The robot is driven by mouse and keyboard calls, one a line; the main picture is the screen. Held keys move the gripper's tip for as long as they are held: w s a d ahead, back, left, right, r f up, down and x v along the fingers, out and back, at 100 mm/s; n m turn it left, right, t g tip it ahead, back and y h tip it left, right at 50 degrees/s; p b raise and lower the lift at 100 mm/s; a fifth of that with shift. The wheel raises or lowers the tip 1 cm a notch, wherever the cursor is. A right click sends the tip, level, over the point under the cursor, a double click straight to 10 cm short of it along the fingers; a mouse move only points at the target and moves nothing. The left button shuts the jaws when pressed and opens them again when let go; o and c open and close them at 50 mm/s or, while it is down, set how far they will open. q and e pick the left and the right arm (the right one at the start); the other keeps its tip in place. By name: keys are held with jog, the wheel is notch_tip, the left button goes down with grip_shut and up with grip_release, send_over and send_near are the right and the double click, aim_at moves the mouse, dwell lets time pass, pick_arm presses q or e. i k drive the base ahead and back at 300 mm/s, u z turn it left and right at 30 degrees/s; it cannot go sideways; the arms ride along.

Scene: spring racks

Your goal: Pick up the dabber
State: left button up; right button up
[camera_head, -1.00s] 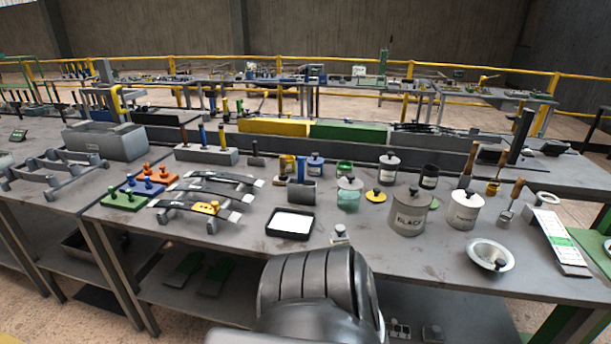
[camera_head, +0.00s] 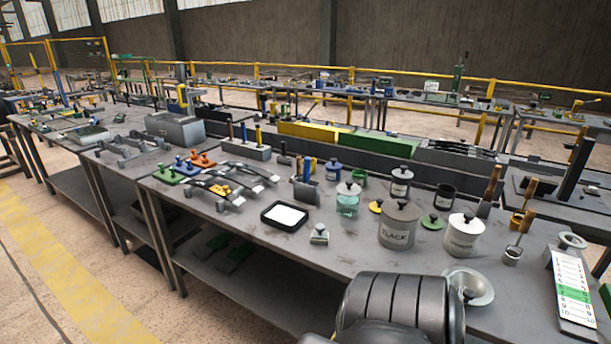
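I cannot tell for sure which item is the dabber. A small wooden-handled tool (camera_head: 520,237) stands upright at the right of the near bench, and a larger wooden-handled tool (camera_head: 490,188) stands behind it. A small pale piece with a dark knob (camera_head: 319,234) sits near the bench's front edge, beside a black tray with a white pad (camera_head: 285,215). None of these is held. Neither of my grippers is in view; a dark ribbed part of my own body covers the bottom right of the bench edge.
A metal bowl (camera_head: 470,285) and a numbered chart (camera_head: 573,290) are at right. Spring strips (camera_head: 222,187) lie at left.

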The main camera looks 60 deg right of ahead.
aim_at(299, 173)
jog(key=z, duration=1.45)
